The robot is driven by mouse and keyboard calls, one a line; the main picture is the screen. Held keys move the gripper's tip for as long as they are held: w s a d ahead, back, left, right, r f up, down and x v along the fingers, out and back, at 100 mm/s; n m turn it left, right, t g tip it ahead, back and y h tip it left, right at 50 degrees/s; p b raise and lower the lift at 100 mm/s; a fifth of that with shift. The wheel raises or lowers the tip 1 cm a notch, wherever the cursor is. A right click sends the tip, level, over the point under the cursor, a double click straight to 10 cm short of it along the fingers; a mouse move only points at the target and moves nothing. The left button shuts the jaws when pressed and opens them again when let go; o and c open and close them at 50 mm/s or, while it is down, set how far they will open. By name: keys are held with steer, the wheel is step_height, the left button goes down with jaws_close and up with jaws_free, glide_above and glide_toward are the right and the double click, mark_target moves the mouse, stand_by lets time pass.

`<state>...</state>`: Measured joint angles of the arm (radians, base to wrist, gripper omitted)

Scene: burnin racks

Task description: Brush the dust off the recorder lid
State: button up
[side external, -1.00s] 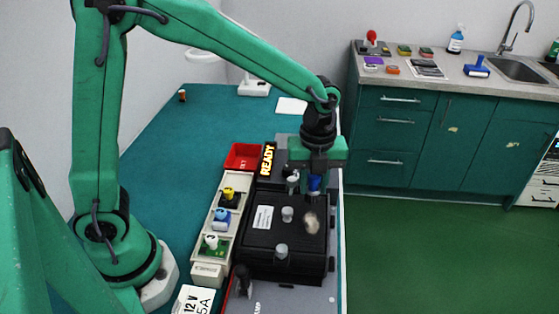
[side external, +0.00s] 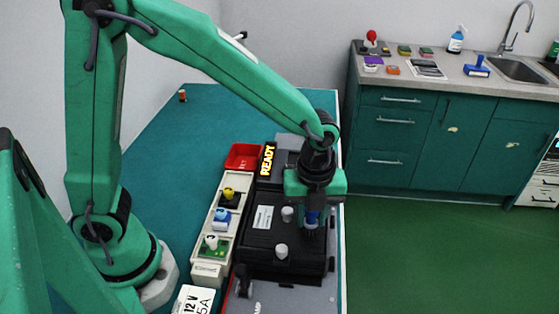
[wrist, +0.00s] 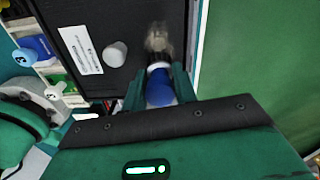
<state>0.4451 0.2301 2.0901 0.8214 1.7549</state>
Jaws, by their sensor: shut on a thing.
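The recorder lid (side external: 257,238) is black, with a white label (side external: 263,217) and two pale grey knobs (side external: 287,214). It fills the upper middle of the wrist view (wrist: 115,18). My gripper (side external: 312,208) is over the lid's right part, shut on a blue-handled brush (wrist: 158,92). The brush points down at the lid, its head low over or touching it; I cannot tell which. A blurred tan-grey patch (wrist: 158,38) shows at the brush's tip, dust or bristles. In the side view the gripper and brush cover the spot where the dust lay.
A pale rack (side external: 207,250) with yellow, blue and white-topped parts stands left of the recorder. A red bin (side external: 243,156) and a lit READY sign (side external: 267,159) are behind it. The bench's right edge runs close beside the recorder. The teal benchtop (side external: 165,165) at left is mostly clear.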

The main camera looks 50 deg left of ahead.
steer(key=shift+s+d, duration=0.55)
steer(key=shift+w+a, duration=2.7)
steer(key=shift+w+a+r, duration=0.1)
steer(key=shift+w+a, duration=0.05)
step_height(320, 180, up, 8)
